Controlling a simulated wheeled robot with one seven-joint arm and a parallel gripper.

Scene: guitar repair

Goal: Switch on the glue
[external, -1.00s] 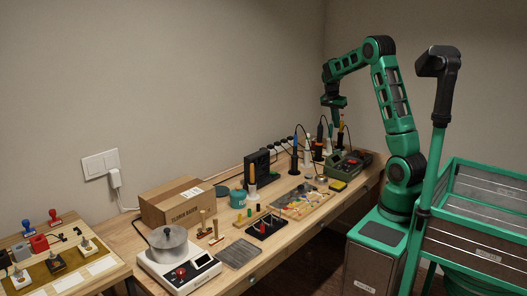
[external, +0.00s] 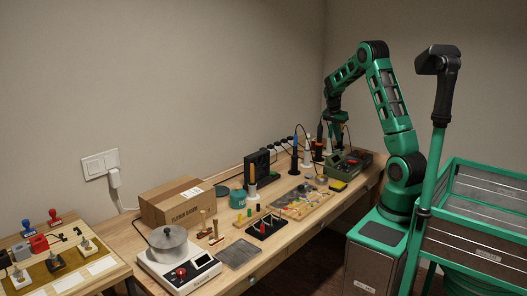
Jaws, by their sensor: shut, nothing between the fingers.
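A grey lidded pot (external: 169,245) stands on a white heater unit (external: 203,277) with a red knob (external: 181,272) on its front, at the lower left of the bench. I cannot tell for certain which item is the glue. My gripper (external: 341,143) is far from the pot, at the back right of the bench.
A blue-handled tool (external: 294,150) and other corded tools stand upright along the wall. A black device (external: 258,172), cardboard box (external: 176,201), teal pot (external: 238,198) and parts tray (external: 299,202) crowd the wooden bench. A green-framed cart (external: 478,215) stands at the right.

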